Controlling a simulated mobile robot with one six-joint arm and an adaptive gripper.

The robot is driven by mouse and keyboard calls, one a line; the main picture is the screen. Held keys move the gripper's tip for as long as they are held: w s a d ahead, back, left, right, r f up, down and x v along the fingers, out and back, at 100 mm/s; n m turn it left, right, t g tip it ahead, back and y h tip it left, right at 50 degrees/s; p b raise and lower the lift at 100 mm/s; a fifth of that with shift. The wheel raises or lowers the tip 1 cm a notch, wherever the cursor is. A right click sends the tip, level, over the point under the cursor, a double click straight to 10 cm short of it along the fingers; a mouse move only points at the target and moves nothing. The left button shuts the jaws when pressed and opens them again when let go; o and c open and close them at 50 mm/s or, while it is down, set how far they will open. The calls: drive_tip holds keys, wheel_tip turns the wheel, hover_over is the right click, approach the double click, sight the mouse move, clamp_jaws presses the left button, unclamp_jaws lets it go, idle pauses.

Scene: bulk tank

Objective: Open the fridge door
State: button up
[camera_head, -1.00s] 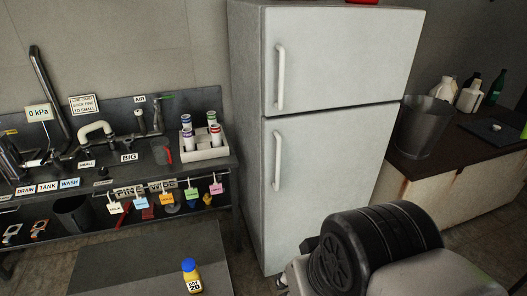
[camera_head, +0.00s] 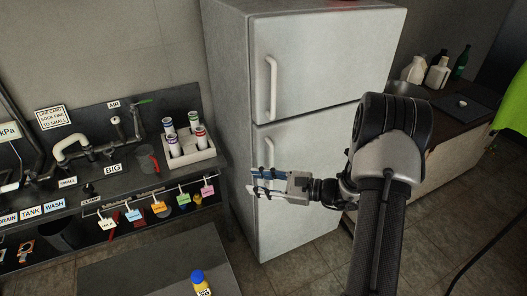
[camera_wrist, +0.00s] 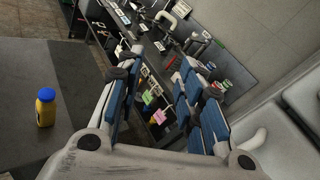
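The white fridge (camera_head: 228,130) stands upright with its upper door (camera_head: 335,60) and lower door (camera_head: 310,140) both shut. The upper door has a vertical white handle (camera_head: 271,88). The lower door's handle (camera_head: 259,152) is partly hidden behind my gripper. My gripper (camera_head: 254,181) is in front of the lower door near that handle, its fingers pointing left. In the wrist view my gripper (camera_wrist: 158,75) is open, with its blue-padded fingers spread and nothing between them. A white handle (camera_wrist: 250,139) and the fridge front (camera_wrist: 303,105) lie outside the right finger.
A bench (camera_head: 120,190) with pipes, a white rack (camera_head: 190,153) and hanging coloured tags is left of the fridge. A yellow bottle with a blue cap (camera_head: 201,284) stands on a dark surface (camera_head: 150,272). A counter (camera_head: 455,125) with bottles is at right.

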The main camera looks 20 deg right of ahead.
drive_tip(key=w+d+f+m+t+h+p, duration=0.1)
drive_tip(key=d+f+m+t+h+p, duration=0.1)
drive_tip(key=d+f+m+t+h, duration=0.5)
drive_tip(key=m+h, duration=0.2)
drive_tip(key=m, duration=0.2)
approach(271, 165)
drive_tip(key=x, duration=0.7)
drive_tip(key=f+b+x, duration=0.1)
drive_tip(key=x, duration=0.2)
drive_tip(key=shift+w+d, duration=0.25)
drive_tip(key=shift+w, duration=0.1)
drive_tip(key=shift+c, duration=0.5)
clamp_jaws()
